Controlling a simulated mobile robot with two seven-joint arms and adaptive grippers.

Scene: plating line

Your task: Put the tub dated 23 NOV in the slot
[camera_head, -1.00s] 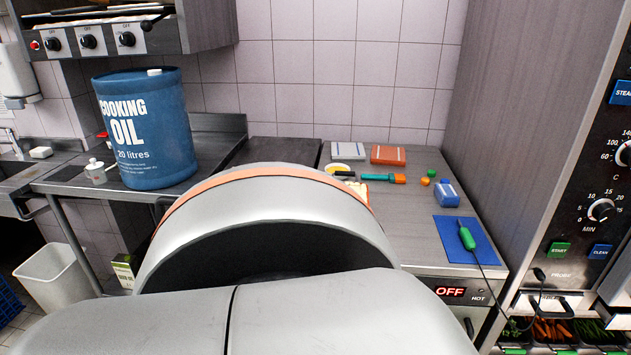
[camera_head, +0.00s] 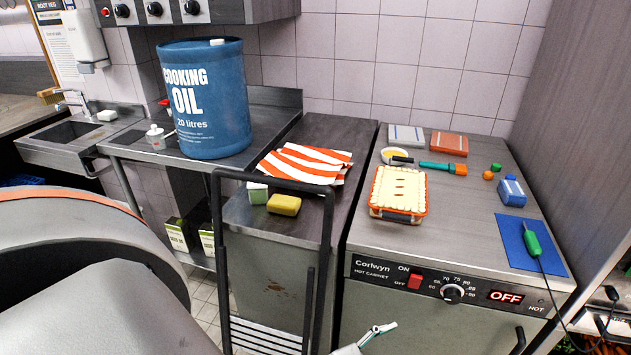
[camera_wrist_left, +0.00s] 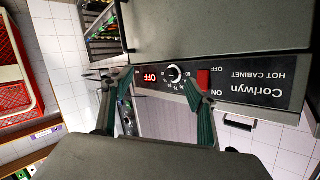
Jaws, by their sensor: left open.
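I see no tub dated 23 NOV and no slot that I can make out in either view. My left gripper (camera_wrist_left: 158,80) shows in the left wrist view, with its two dark green fingers apart and nothing between them. Beyond it is the front panel of the hot cabinet, upside down in that view. My right gripper is not in view.
The hot cabinet (camera_head: 452,257) bears a pie (camera_head: 399,192), a brush (camera_head: 443,168) and a green-handled probe (camera_head: 532,240) on a blue mat. A black handle frame (camera_head: 272,181) stands before the counter. A blue oil drum (camera_head: 203,100) stands left. A red crate (camera_wrist_left: 12,75) shows in the wrist view.

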